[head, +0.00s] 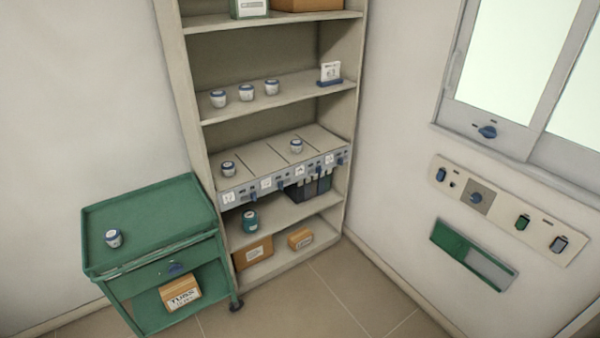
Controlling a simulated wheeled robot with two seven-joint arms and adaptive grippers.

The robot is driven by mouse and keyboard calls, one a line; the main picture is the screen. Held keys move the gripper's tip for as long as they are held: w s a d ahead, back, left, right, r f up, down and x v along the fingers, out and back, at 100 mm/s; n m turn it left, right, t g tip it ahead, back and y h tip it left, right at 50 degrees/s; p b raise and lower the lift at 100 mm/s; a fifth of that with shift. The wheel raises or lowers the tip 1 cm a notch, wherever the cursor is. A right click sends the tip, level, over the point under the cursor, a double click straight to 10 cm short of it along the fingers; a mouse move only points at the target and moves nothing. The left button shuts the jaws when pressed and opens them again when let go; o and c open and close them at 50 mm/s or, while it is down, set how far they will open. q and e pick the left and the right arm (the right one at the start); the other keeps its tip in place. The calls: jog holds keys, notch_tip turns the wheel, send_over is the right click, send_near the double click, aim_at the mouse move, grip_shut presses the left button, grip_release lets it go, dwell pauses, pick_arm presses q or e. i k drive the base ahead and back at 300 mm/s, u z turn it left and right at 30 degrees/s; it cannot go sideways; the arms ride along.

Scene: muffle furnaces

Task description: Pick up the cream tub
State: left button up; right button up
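Small whitish tubs with blue bands stand in several places, and I cannot tell by colour which one is the cream tub. One tub (113,238) stands on the green cart's top. Three stand in a row on an upper shelf: a left tub (218,99), a middle tub (246,93) and a right tub (272,88). Two more stand on the row of grey units: a left tub (228,169) and a right tub (296,146). Neither of my grippers is in view.
The green cart (190,196) stands left of the beige shelf unit (270,111). A teal jar (250,221), a dark bin (318,187) and cardboard boxes (253,253) sit on lower shelves. A wall panel (552,236) is at right. The floor in front is clear.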

aim_at(114, 236)
jog(key=u, duration=1.25)
